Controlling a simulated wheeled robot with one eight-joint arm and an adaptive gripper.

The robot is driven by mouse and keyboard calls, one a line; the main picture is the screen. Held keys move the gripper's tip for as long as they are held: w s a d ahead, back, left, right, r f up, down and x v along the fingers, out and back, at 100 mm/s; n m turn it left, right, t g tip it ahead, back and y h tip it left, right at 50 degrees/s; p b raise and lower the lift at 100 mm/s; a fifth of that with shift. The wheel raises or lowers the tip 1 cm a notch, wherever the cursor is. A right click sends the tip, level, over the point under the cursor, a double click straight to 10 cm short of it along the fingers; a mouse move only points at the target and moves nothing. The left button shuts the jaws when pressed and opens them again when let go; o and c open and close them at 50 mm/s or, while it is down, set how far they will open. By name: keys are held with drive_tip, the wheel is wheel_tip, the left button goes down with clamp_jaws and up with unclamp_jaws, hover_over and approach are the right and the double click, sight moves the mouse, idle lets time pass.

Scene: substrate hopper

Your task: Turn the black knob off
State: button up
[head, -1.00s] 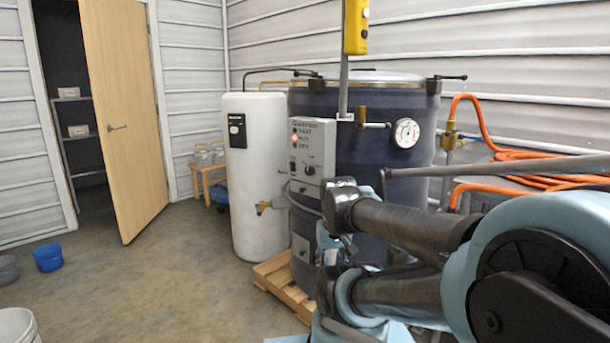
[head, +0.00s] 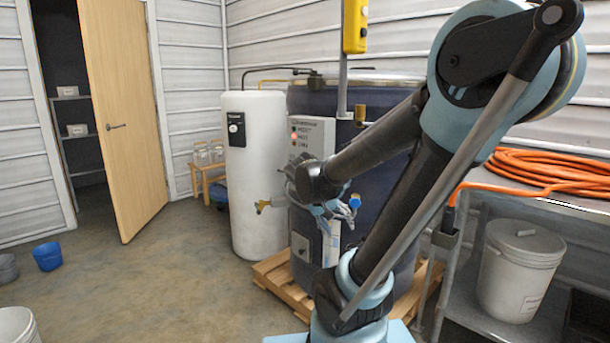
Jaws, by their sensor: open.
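The grey control panel (head: 318,132) is fixed to the front of the dark blue drum (head: 390,103), with a lit red lamp (head: 294,135) near its top left. My arm's wrist covers the lower part of the panel, so the black knob is hidden. My gripper (head: 343,212) is just below and right of the panel, in front of the drum. Its fingers look apart and hold nothing visible. I cannot tell whether it touches the drum.
A white tank (head: 255,175) with a brass tap stands left of the drum. The drum rests on a wooden pallet (head: 272,270). A shelf with an orange hose (head: 550,172) and a lidded white bucket (head: 518,275) is at the right. The floor at left is mostly clear.

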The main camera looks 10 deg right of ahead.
drive_tip(key=w+a+r+m+t+h, duration=0.3)
drive_tip(key=w+a+r+t+h, duration=0.1)
drive_tip(key=w+a, duration=0.55)
drive_tip(key=w+a+r+m+t+h, duration=0.25)
drive_tip(key=w+a+r+t, duration=0.2)
drive_tip(key=w+a, duration=0.45)
drive_tip(key=r+x, duration=0.1)
drive_tip(key=x, duration=1.7)
drive_tip(key=shift+w+d+f+h, duration=0.2)
drive_tip(key=shift+w+f+h, duration=0.1)
drive_tip(key=shift+f+h, duration=0.05)
drive_tip(key=shift+c, duration=0.3)
drive_tip(key=shift+n, duration=0.25)
drive_tip(key=c, duration=1)
